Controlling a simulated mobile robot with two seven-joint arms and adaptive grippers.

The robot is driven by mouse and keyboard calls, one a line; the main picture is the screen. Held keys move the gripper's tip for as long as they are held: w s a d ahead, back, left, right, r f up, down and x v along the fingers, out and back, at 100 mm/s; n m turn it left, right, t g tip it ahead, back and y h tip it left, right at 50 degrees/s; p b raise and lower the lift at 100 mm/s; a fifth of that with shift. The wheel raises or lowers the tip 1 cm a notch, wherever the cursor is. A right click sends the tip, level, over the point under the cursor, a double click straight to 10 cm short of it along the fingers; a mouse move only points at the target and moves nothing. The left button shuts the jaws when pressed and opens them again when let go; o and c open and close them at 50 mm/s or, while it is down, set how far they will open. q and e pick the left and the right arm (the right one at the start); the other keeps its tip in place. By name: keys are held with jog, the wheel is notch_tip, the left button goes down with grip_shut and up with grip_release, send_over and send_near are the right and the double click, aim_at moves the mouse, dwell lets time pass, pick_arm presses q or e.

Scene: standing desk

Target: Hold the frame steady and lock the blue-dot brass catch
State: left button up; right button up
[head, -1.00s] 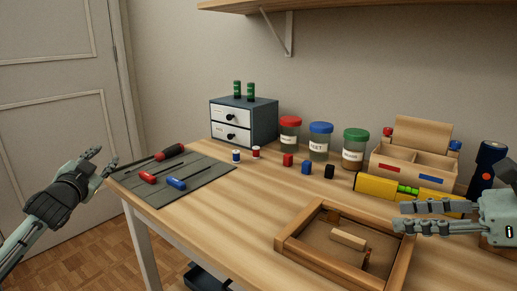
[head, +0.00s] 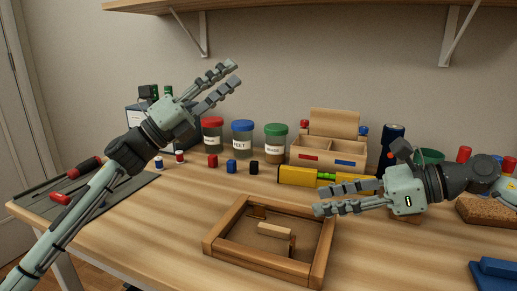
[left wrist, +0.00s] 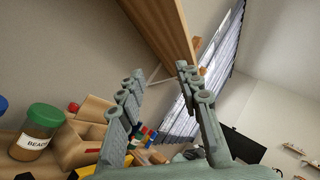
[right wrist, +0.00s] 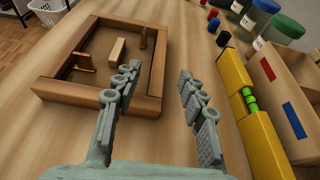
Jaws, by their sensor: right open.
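The wooden frame (head: 250,265) lies flat on the desk, and it also shows in the right wrist view (right wrist: 58,62). A pale wooden block (head: 274,229) and small brown upright pieces (right wrist: 142,38) are inside it. In the right wrist view one finger overlaps the frame's edge; contact is unclear. My left gripper (head: 232,76) is open and empty, raised well above the desk, away from the frame.
A yellow spirit level (head: 297,176) lies behind my right gripper, with a wooden organizer (head: 330,145) beyond it. Lidded jars (head: 243,139) and small coloured blocks (head: 231,166) line the back. A grey tool mat (head: 105,190) is at left. Desk left of the frame is clear.

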aim_at(287, 205)
pick_arm(q)
jog(key=s+d+m+g, duration=0.4)
jog(key=d+m+g, duration=0.2)
jog(key=d+m, duration=0.1)
jog(key=s+d+m+g, duration=0.3)
jog(key=d+m+g, duration=0.3)
jog(key=d, duration=0.1)
jog(key=s+d+f+m+g+y, duration=0.4)
jog(key=s+d+f+m+y, duration=0.25)
jog(key=m, duration=0.25)
jog(key=w+a+f+m+t+y, duration=0.1)
jog(key=a+f+m+y, duration=0.4)
jog(key=y, duration=0.4)
pick_arm(e)
jog(key=shift+a, duration=0.15)
jog(key=shift+w+a+f, duration=0.15)
jog(key=shift+a+f, duration=0.05)
jog(key=shift+a, duration=0.15)
jog(key=x, duration=0.6)
jog(key=shift+w+a+f, duration=0.1)
jog(key=shift+a+f, duration=0.05)
jog(key=shift+a, duration=0.2)
pick_arm(q)
jog(key=w+a+t+y, duration=0.2)
jog(key=a+y, duration=0.3)
jog(key=a, duration=0.3)
jog(key=shift+w+r, duration=0.45)
jog(key=shift+w, duration=0.1)
jog(key=shift+y, duration=0.25)
